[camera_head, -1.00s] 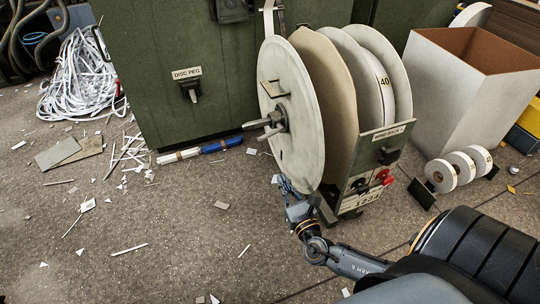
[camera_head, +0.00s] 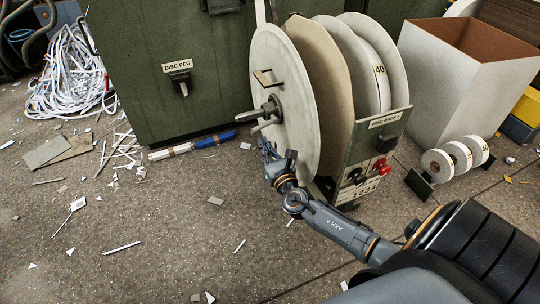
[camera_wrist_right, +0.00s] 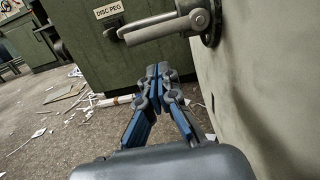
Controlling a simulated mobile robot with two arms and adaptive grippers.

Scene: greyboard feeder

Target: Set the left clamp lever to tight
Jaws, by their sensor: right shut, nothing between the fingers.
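The left clamp lever (camera_head: 262,116) is a grey metal handle on a hub at the middle of the left pale disc (camera_head: 295,85). In the right wrist view the lever (camera_wrist_right: 160,29) points left from its round hub, close ahead. My right gripper (camera_head: 265,146) is just below the lever, beside the disc's lower left edge, partly hidden by its own wrist. In the wrist view its blue fingers (camera_wrist_right: 158,72) are shut and empty, below the lever and apart from it in the picture. My left gripper is not in view.
The reel stand (camera_head: 370,150) has a labelled panel with red and black knobs. A green cabinet (camera_head: 130,75) marked DISC PEG stands behind. A large open box (camera_head: 440,90) and small rolls (camera_head: 460,155) are at right. The floor at left has paper scraps.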

